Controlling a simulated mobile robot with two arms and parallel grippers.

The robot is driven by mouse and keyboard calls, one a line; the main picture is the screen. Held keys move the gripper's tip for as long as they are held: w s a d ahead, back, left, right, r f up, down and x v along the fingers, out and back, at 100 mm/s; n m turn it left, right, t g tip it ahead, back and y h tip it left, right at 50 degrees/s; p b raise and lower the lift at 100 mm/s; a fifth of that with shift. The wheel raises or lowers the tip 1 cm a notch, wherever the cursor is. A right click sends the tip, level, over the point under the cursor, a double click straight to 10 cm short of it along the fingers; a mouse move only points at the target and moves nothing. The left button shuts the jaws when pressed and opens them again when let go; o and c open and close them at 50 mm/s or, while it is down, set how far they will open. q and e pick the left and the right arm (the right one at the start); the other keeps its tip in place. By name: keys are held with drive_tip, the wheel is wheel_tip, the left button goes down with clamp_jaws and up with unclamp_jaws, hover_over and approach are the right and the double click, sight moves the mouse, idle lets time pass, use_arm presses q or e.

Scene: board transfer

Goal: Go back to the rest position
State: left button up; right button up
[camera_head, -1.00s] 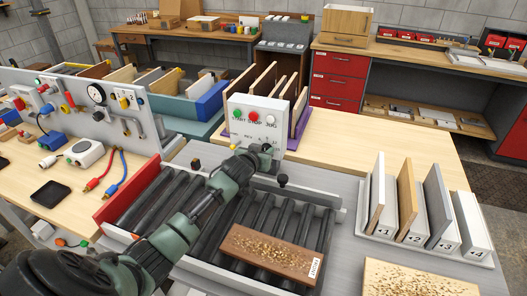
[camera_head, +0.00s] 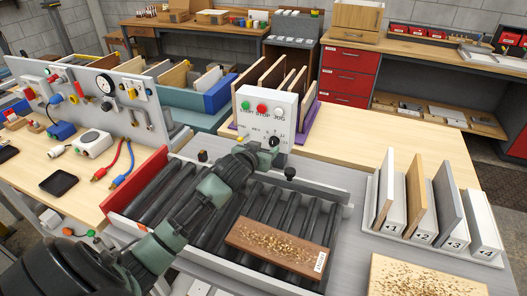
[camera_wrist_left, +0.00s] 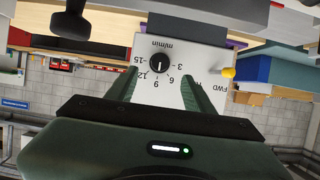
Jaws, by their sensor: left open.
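My left gripper (camera_head: 262,155) is in front of the white control box (camera_head: 267,112), at the far side of the roller conveyor (camera_head: 180,195). It also shows in the left wrist view (camera_wrist_left: 160,82), its two fingers apart with nothing held between them. Between the fingers I see the box's black speed dial (camera_wrist_left: 159,63), with a gap to the fingertips that I cannot judge. My right gripper is not in view.
A speckled brown board (camera_head: 278,245) lies on the rollers. A rack of upright boards (camera_head: 430,215) and a speckled pale board (camera_head: 425,278) are at the right. A gauge panel (camera_head: 85,95) stands at the left. Bare wooden tabletop (camera_head: 385,140) lies right of the box.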

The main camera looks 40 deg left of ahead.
use_arm(q)
drive_tip(key=shift+s+d+r, duration=0.1)
drive_tip(key=shift+s+r, duration=0.05)
drive_tip(key=shift+s, duration=0.25)
